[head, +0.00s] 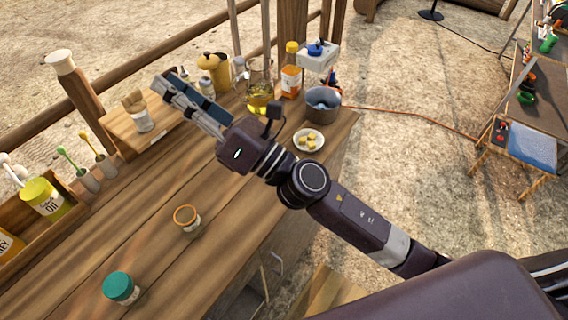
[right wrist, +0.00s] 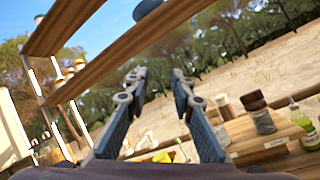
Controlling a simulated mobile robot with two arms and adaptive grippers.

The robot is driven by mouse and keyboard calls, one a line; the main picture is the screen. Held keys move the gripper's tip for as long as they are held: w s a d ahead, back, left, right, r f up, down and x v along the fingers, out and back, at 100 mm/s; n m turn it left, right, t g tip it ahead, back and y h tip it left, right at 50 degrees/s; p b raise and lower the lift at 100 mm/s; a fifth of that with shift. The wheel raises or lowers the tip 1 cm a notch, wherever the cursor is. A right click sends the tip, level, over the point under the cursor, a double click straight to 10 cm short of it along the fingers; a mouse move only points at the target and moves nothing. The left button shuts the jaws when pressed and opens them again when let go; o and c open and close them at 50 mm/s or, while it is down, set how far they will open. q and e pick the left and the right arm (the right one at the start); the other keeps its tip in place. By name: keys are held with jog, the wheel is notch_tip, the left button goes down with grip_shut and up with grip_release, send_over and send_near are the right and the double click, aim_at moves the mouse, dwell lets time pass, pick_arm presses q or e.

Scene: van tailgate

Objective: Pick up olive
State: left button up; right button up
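No thing in view is clearly marked as the olive. A glass jug of yellow-green oil (head: 259,95) stands at the far end of the wooden table, and a yellow can labelled oil (head: 43,197) sits in a wooden tray at the left. My right gripper (head: 168,84) reaches over the table near a small jar (head: 143,122) on a board. In the right wrist view its fingers (right wrist: 158,78) are apart with nothing between them. My left gripper is not in view.
A jar with an orange lid (head: 187,218) and a green-lidded jar (head: 121,288) stand on the near table. A plate of yellow cubes (head: 308,140), a grey pot (head: 323,104) and an orange-labelled bottle (head: 291,72) are at the far end. The table's middle is clear.

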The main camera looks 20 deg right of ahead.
jog(key=s+a+f+n+g+y, duration=0.3)
jog(key=s+a+n+g, duration=0.2)
jog(key=a+n+g, duration=0.65)
jog(key=d+f+n+g+h, duration=0.4)
jog(key=f+n+h, duration=0.2)
jog(key=f+n, duration=0.8)
jog(key=w+d+f+n+t+h, duration=0.1)
jog(key=w+d+f+n+h, duration=0.3)
jog(key=d, duration=0.3)
jog(key=w+d+f+n+t+h, duration=0.1)
jog(key=w+d+f+h, duration=0.1)
jog(key=d+f+h, duration=0.5)
jog(key=w+d+h, duration=0.1)
jog(key=d, duration=0.3)
jog(key=w+d+n+h, duration=0.1)
jog(key=w+d, duration=0.1)
jog(key=d, duration=0.3)
jog(key=w+d+r+h, duration=0.1)
jog(key=d, duration=0.4)
jog(key=shift+w+r+n, duration=0.1)
jog(key=shift+w+n, duration=0.2)
jog(key=shift+n, duration=0.05)
jog(key=p+x, duration=0.3)
jog(key=x, duration=0.3)
jog(key=shift+f, duration=0.4)
jog(key=shift+w+f, duration=0.1)
jog(key=shift+f, duration=0.3)
jog(key=shift+t, duration=0.25)
jog(key=c, duration=0.3)
